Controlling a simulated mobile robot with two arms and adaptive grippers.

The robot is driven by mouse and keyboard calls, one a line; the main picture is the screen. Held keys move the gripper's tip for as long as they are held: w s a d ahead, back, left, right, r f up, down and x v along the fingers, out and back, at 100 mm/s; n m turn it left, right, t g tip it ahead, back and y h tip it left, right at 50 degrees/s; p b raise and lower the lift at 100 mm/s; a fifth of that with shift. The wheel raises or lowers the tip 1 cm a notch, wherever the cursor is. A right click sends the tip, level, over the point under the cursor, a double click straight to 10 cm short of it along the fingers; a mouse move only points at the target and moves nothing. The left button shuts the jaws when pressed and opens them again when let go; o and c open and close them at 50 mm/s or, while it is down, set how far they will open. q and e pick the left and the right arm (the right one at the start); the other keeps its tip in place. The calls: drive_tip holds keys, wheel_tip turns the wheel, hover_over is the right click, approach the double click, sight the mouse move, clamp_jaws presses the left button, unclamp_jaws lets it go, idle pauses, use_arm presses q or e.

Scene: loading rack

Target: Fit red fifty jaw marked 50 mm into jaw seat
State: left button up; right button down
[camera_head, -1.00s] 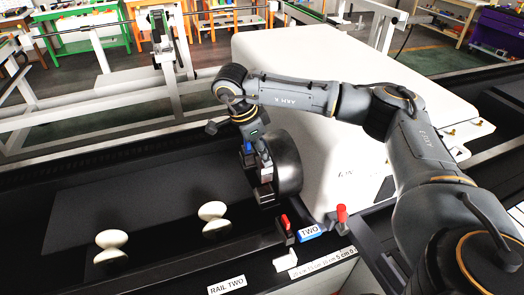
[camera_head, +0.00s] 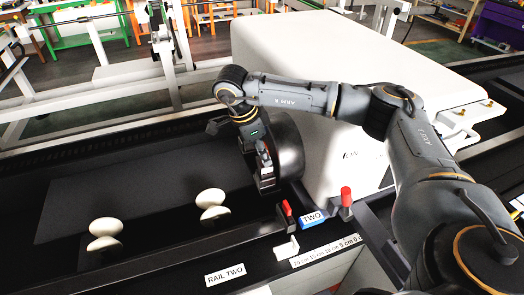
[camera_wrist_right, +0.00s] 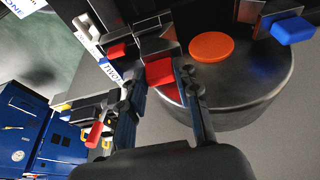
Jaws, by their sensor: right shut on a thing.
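My right gripper (camera_wrist_right: 163,88) is shut on the red jaw (camera_wrist_right: 160,72), whose red face shows between the fingertips in the right wrist view. The jaw is at the face of the dark round chuck (camera_wrist_right: 245,85), beside its orange centre disc (camera_wrist_right: 212,47). A stepped grey metal part (camera_wrist_right: 155,40) adjoins the red face. I cannot tell how far the jaw is in its seat, and no 50 mm mark is readable. A blue jaw (camera_wrist_right: 292,28) sits at the chuck's far side. In the head view, my right gripper (camera_head: 265,178) is in front of the chuck (camera_head: 288,145). My left gripper is not in view.
A white machine housing (camera_head: 345,80) stands behind the chuck. Red-handled levers (camera_head: 286,208) (camera_head: 346,196) flank the blue TWO label (camera_head: 312,218). Two white rollers (camera_head: 105,235) (camera_head: 212,205) stand on the dark bed at left. A RAIL TWO label (camera_head: 225,274) marks the front rail.

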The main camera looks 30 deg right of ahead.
drive_tip(key=shift+f+b, duration=0.5)
drive_tip(key=shift+f, duration=0.1)
idle(0.8)
drive_tip(key=c, duration=0.9)
unclamp_jaws()
drive_tip(key=shift+r, duration=0.1)
drive_tip(key=v, duration=1.1)
drive_tip(key=shift+a+r, duration=0.2)
drive_tip(key=shift+r, duration=0.2)
